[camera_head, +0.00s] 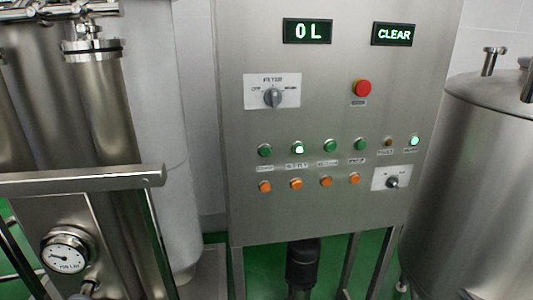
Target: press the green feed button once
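A steel control panel (230,190) faces me in the middle of the head view. Several green buttons sit in its upper row: an unlit one at the left end (265,150), a brightly lit one to its right (298,148), then an unlit one (330,145) and another unlit one (360,144). The small labels under them are too blurred to read, so I cannot tell which is the feed button. Neither of my grippers can be made out in the view, and nothing touches or covers the buttons.
Orange buttons (295,184) form a row below. A red mushroom button (362,88), a rotary selector (273,97), and displays reading "0 L" (308,31) and "CLEAR" (394,34) sit higher. Steel pipework with a gauge (65,256) stands left, a steel tank (480,190) right.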

